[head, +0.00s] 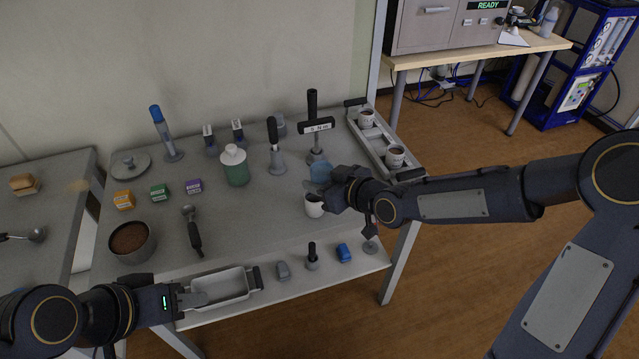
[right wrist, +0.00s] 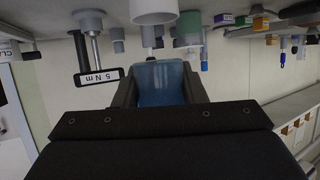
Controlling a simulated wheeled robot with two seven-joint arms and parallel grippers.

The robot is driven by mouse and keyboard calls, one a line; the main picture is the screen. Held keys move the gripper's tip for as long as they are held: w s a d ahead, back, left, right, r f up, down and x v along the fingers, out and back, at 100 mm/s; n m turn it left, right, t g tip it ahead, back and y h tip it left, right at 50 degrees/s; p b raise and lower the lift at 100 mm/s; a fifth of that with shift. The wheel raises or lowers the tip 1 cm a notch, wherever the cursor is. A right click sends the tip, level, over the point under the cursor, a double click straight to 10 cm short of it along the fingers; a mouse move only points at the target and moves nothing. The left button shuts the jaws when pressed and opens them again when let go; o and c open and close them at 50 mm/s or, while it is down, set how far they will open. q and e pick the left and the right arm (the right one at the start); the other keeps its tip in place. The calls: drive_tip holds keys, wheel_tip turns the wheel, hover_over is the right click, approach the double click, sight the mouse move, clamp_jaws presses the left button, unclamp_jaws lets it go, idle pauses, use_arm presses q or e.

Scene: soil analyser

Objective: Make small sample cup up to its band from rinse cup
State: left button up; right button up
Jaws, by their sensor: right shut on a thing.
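My right gripper (head: 328,188) is shut on a translucent blue cup (head: 321,173), seemingly the rinse cup. This cup also shows between the fingers in the right wrist view (right wrist: 160,82). Its tilt and the liquid level in it cannot be told. A small white cup (head: 314,207), seemingly the sample cup, stands on the table just below and beside the gripper. It also shows at the top of the upside-down right wrist view (right wrist: 154,10). Its band and contents cannot be made out. My left gripper (head: 190,301) is by the grey tray at the table's front; its jaw opening is unclear.
A T-handled torque tool (head: 316,127) stands behind the blue cup. A carrier (head: 372,142) with white cups is at the right. A green bottle (head: 234,168) stands mid-table. The grey tray (head: 223,287) and a brown-filled pot (head: 132,240) are near the left arm.

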drive_tip(key=shift+s+g+h+p, duration=0.1)
drive_tip(key=shift+g+h+p, duration=0.25)
drive_tip(key=shift+p, duration=0.75)
drive_tip(key=shift+s+d+f+g+h+p, duration=0.1)
drive_tip(key=shift+f+g+h+p, duration=0.2)
drive_tip(key=shift+p, duration=0.25)
drive_tip(key=shift+f, duration=0.35)
